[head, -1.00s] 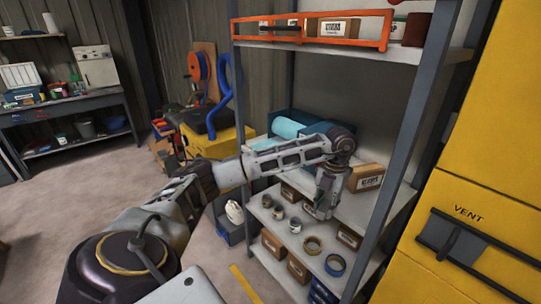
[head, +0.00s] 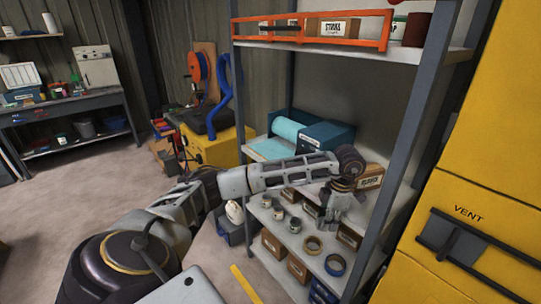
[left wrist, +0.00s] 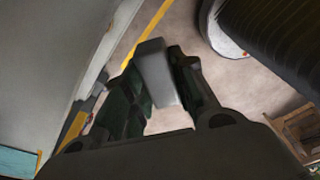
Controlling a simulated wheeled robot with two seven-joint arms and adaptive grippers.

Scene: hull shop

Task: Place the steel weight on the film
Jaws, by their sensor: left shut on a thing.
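The film is a pale blue roll (head: 287,130) with a flat sheet (head: 270,149) pulled out in front, in a teal holder on the shelf's middle board. A pale teal patch at the lower left of the left wrist view may be this film. My left gripper (head: 338,222) hangs over the shelf's front, to the right of and nearer than the film. In the left wrist view my left gripper (left wrist: 160,85) is shut on the steel weight (left wrist: 156,72), a grey block between its dark fingers. The weight is hard to make out in the head view. My right gripper is out of view.
The lower board holds several cans (head: 295,224) and tape rolls (head: 335,265). A cardboard box (head: 370,178) stands right of my wrist on the middle board. A shelf post (head: 398,130) and a yellow cabinet (head: 480,180) bound the right side.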

